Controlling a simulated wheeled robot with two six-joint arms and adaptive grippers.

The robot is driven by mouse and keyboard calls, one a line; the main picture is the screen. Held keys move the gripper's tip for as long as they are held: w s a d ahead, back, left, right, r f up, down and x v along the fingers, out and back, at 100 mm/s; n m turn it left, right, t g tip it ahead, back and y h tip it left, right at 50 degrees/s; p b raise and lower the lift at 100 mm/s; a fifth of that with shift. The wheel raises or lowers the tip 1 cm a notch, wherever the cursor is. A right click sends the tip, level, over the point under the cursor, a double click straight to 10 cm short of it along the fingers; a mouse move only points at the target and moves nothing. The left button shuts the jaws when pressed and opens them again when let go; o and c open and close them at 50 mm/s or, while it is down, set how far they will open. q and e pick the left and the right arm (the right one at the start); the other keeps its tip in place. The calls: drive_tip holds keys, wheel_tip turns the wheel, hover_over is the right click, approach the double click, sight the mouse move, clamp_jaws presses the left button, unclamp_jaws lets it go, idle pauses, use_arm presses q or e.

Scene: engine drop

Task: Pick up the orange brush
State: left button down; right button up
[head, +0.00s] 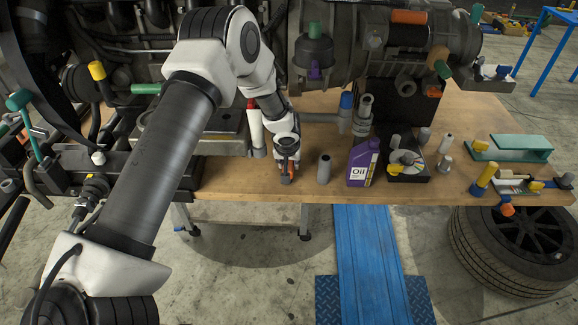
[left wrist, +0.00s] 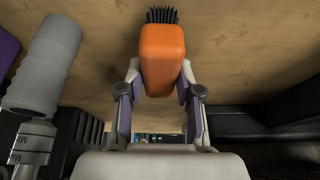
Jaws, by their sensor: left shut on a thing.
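The orange brush (left wrist: 162,55) has an orange handle and black bristles. In the left wrist view it sits between the two fingers of my left gripper (left wrist: 160,88), which is shut on it, with the bristles pointing to the top of the picture. In the head view my left gripper (head: 287,172) points down at the front part of the wooden table, and only a small orange part of the brush shows there. I cannot tell whether the brush touches the table. My right gripper is not in view.
A grey cylinder (head: 324,169) and a purple oil bottle (head: 362,163) stand just right of my left gripper on the wooden table (head: 340,190). A dark tray with a round part (head: 407,166) lies further right. A large engine (head: 375,50) stands behind.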

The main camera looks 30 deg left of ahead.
use_arm(q)
drive_tip(key=shift+b+v, duration=0.8)
drive_tip(key=shift+b, duration=0.4)
drive_tip(key=s+d+r+b, duration=0.1)
drive_tip(key=s+d+b, duration=0.2)
drive_tip(key=s+b, duration=0.2)
drive_tip(key=s+d+r+b, duration=0.1)
drive_tip(key=s+d+b, duration=0.1)
drive_tip(key=s+b, duration=0.4)
drive_tip(key=s, duration=0.3)
drive_tip(key=shift+s+d+r+b, duration=0.2)
drive_tip(key=shift+d+b, duration=0.1)
drive_tip(key=shift+d, duration=0.05)
drive_tip(key=c, duration=1.3)
unclamp_jaws()
drive_tip(key=c, duration=0.5)
